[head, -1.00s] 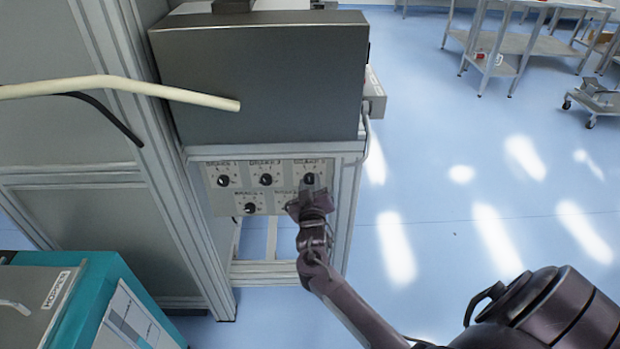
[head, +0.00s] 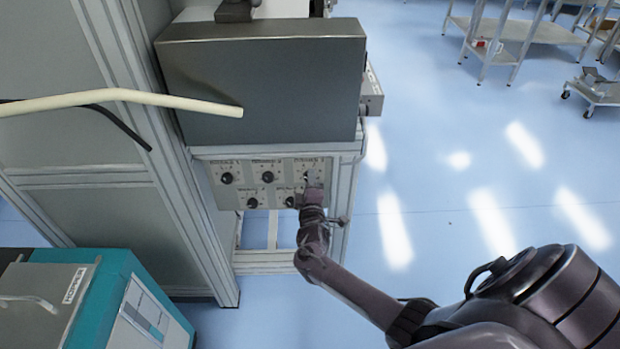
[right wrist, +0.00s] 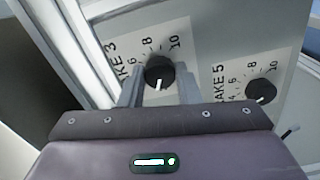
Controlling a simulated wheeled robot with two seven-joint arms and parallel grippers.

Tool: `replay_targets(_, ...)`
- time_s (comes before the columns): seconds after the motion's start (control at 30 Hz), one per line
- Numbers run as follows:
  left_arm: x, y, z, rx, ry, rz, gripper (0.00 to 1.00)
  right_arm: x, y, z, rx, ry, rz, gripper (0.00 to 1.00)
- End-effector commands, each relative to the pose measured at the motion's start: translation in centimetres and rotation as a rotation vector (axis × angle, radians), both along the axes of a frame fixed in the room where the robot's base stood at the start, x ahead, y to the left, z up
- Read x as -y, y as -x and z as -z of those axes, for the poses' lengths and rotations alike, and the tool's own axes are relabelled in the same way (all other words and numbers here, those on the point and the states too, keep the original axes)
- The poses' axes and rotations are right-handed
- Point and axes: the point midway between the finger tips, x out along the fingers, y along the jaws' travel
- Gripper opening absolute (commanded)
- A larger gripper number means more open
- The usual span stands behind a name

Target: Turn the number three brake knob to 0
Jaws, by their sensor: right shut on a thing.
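The number three brake knob (right wrist: 158,73) is a round black knob with a white pointer line. My right gripper (right wrist: 160,84) has one finger on each side of it and is shut on it. In the right wrist view the pointer aims towards the bottom of the picture. The 6, 8 and 10 marks show around the knob; the low end of the dial is hidden behind my gripper. In the head view my right gripper (head: 310,188) covers part of this knob at the top right of the panel. My left gripper is not in view.
The grey knob panel (head: 240,198) carries several other black knobs; the brake 5 knob (right wrist: 261,92) is close by. A dark metal box (head: 265,85) overhangs the panel. A teal cabinet (head: 150,300) stands at lower left.

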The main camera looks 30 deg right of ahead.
Motion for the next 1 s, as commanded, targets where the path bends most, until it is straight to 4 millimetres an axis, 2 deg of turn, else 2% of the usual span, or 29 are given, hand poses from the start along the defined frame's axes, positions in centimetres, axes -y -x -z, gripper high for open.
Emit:
replay_targets(0.3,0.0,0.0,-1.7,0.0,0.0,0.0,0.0,0.0,0.0,-0.1,-0.161,0.259,0.0,0.07)
replay_targets(1.0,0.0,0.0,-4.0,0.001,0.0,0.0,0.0,-0.1,0.0,-0.1,-0.5,0.812,-0.002,0.07)
